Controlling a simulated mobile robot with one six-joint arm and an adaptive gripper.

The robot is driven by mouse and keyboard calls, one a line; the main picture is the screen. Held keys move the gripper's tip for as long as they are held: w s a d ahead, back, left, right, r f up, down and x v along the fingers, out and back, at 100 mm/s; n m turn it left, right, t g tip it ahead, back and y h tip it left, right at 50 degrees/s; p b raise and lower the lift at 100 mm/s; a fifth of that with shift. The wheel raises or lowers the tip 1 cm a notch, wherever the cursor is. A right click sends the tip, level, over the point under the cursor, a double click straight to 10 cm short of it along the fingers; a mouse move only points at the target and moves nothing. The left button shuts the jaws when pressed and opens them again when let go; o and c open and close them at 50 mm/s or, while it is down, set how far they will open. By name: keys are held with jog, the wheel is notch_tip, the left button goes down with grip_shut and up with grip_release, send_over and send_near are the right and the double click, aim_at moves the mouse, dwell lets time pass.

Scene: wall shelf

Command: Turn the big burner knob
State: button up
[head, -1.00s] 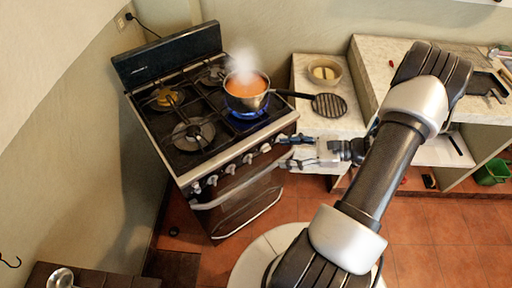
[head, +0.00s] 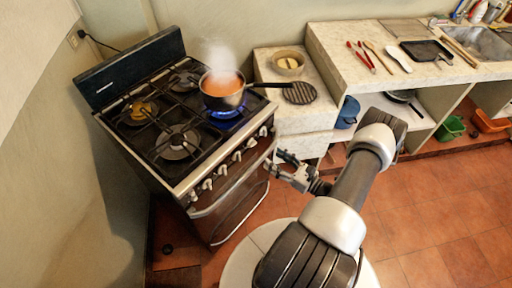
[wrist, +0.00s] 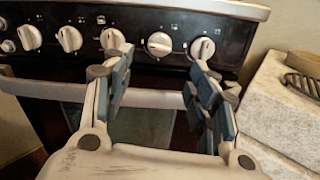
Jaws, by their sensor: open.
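The stove (head: 112,120) stands at the left with a row of several pale knobs on its front panel. The knobs show in the wrist view, among them one straight ahead between my fingers (wrist: 159,44), one to its right (wrist: 203,48) and one to its left (wrist: 112,39). I cannot tell which knob belongs to the big burner. A pot of orange contents (head: 222,88) steams over a lit blue flame at the right rear. My gripper (head: 277,163) is open and empty, in front of the right part of the panel and apart from the knobs.
The oven door handle (wrist: 160,98) runs across below the knobs. The pot's handle (head: 270,85) reaches over the low counter (head: 305,119), which holds a bowl (head: 288,66) and a round dark grate (head: 300,93). The tiled floor (head: 430,210) is clear at the right.

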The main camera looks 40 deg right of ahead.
aim_at(254, 145)
jog(key=w, duration=0.3)
jog(key=w+a, duration=0.1)
jog(key=w, duration=0.2)
jog(key=w+b, duration=0.1)
jog(key=w, duration=0.2)
jog(key=shift+w+a, duration=0.35)
jog(key=shift+w, duration=0.05)
jog(key=c, duration=1.1)
jog(key=shift+o, duration=0.2)
jog(key=shift+m, duration=0.3)
jog(key=shift+m+b, duration=1.5)
jog(key=shift+m, duration=6.3)
